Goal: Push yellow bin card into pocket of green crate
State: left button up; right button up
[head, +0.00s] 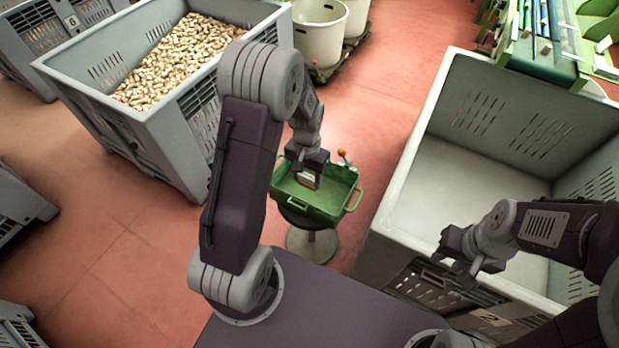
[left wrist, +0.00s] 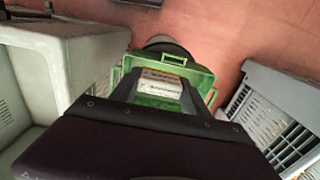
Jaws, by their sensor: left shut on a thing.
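The green crate (head: 325,214) stands on a round stool in the middle of the head view. My left gripper (head: 308,183) points down at the crate and is shut on the bin card (head: 309,179), a small pale yellow piece. In the left wrist view the card (left wrist: 160,86) shows a pale face with dark print between the fingers, in front of the green crate (left wrist: 197,73). The crate's pocket is not clearly visible, and I cannot tell whether the card touches it. My right gripper (head: 451,268) is empty and open above the near edge of the large grey bin.
The large empty grey bin (head: 402,200) stands to the right. A grey bin full of corks (head: 185,60) stands at the back left. White tubs (head: 321,35) stand behind the crate. An orange-tipped handle (head: 342,155) sits by the crate's far side. Red floor is clear around the stool.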

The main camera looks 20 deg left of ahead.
pick_arm(q)
jog(key=w+a+f+b, duration=0.1)
jog(key=a+f+b, duration=0.3)
jog(key=f+b, duration=0.4)
notch_tip(320, 180, down, 6)
jog(key=shift+a+f, duration=0.15)
jog(key=shift+a, duration=0.05)
dwell(0.4)
jog(key=shift+w+f+b, duration=0.1)
jog(key=shift+f+b, duration=0.95)
jog(key=shift+f, duration=0.55)
dwell(1.5)
jog(key=o, duration=1.4)
notch_tip(320, 180, up, 9)
jog(key=shift+r+p, duration=0.1)
jog(key=shift+p, duration=0.8)
